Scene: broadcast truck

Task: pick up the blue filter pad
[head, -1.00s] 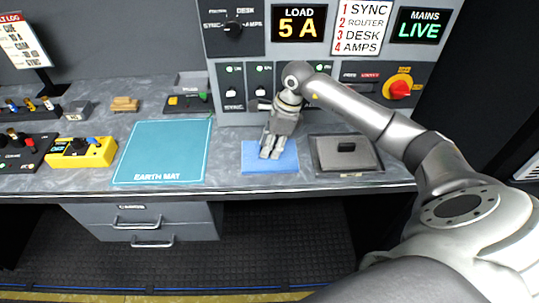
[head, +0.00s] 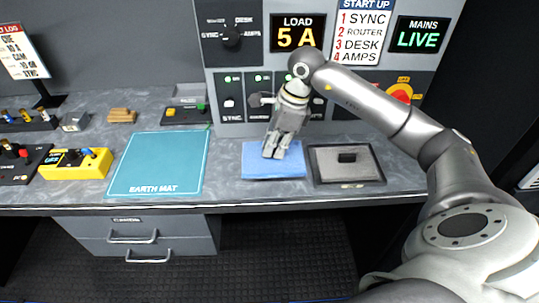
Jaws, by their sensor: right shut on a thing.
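The blue filter pad (head: 259,168) is a flat blue rectangle near the front edge of the worktop, between the teal earth mat and a grey framed tray. My right gripper (head: 274,154) points down over the pad's upper middle, and its fingers are shut on the pad. The pad looks close to the worktop; I cannot tell how far above it the pad is. The fingers hide part of the pad's upper middle. My left gripper is out of view.
The teal earth mat (head: 160,163) lies flat to the left. A grey tray with a black handle (head: 346,158) is close on the pad's right. A yellow box with knobs (head: 76,164) stands further left. The switch panel (head: 229,88) rises behind.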

